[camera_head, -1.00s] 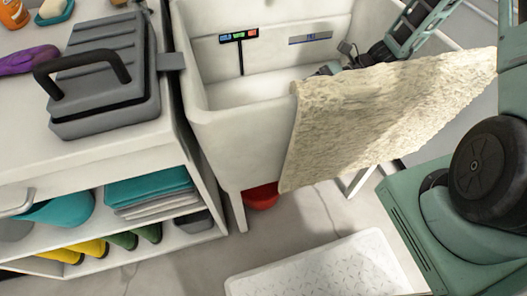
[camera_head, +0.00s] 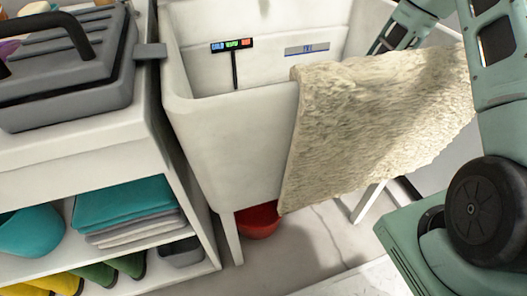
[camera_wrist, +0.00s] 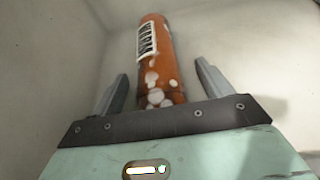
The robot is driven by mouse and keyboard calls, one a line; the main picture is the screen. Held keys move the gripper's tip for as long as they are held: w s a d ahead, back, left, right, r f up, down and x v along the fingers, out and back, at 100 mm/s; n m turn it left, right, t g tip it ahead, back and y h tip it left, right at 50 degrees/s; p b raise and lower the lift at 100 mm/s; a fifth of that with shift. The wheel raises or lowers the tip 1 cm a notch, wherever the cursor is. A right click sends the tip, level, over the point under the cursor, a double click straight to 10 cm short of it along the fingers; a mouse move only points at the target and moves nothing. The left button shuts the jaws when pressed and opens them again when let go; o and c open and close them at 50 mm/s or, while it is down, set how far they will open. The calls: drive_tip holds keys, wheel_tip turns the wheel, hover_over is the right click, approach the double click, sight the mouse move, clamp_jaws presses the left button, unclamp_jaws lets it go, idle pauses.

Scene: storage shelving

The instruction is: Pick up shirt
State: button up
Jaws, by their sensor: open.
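I cannot make out a clear shirt. A teal folded cloth (camera_head: 125,199) lies on a stack of grey folded cloths (camera_head: 140,230) on the shelf at lower left; whether either is a shirt I cannot tell. A shaggy cream cloth (camera_head: 375,125) hangs over the front edge of the sink. My gripper (camera_wrist: 162,72) is open in the wrist view, its fingers apart on either side of an orange-brown bottle (camera_wrist: 160,60) with a white label. Grip contact is not visible. In the head view my gripper is hidden; my arm reaches toward the sink at upper right.
The white sink (camera_head: 190,130) stands right of the white shelf unit (camera_head: 110,150). A grey toolbox (camera_head: 75,80) sits on top of the unit. A red bowl (camera_head: 258,221) is on the floor under the sink.

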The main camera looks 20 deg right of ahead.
drive_tip(key=shift+a+f, duration=0.1)
drive_tip(key=shift+a, duration=0.1)
drive_tip(key=c, duration=1.1)
drive_tip(key=shift+c, duration=0.2)
